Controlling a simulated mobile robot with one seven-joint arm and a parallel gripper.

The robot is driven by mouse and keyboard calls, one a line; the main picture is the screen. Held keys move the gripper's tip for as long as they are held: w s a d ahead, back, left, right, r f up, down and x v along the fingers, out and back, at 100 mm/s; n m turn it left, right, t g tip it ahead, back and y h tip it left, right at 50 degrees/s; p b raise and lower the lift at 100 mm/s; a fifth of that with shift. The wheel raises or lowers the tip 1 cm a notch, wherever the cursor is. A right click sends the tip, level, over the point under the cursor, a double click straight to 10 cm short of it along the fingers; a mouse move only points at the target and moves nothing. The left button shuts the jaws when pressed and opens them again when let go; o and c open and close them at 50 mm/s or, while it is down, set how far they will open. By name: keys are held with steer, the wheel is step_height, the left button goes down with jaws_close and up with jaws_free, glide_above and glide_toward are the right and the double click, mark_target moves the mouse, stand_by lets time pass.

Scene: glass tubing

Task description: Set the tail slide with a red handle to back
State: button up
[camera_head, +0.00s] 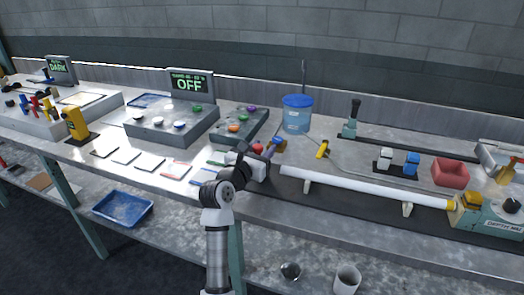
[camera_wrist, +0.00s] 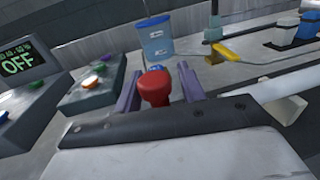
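The red handle (camera_wrist: 155,87) of the tail slide stands upright between my gripper's two purple-grey fingers in the wrist view. My gripper (camera_wrist: 160,88) is open, with one finger on each side of the handle. The left finger is close to it, and a gap shows at the right. I cannot tell whether either finger touches it. In the head view the red handle (camera_head: 257,149) shows as a small red spot by my gripper (camera_head: 268,153), at the left end of the long white tube (camera_head: 370,188). The slide's body is mostly hidden behind my wrist.
A blue bucket (camera_head: 297,117) stands behind the gripper. Button consoles, one with an OFF display (camera_head: 190,84), stand left. A green machine (camera_head: 490,215) is at the tube's right end. Flat cards lie front left.

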steer(key=shift+f, duration=0.2)
steer(key=shift+s+a, duration=0.1)
steer(key=shift+s, duration=0.05)
steer(key=b+v, duration=0.3)
steer(key=v, duration=1)
steer(key=shift+s+a+r, duration=0.1)
steer(key=shift+s+r, duration=0.05)
steer(key=shift+s, duration=0.05)
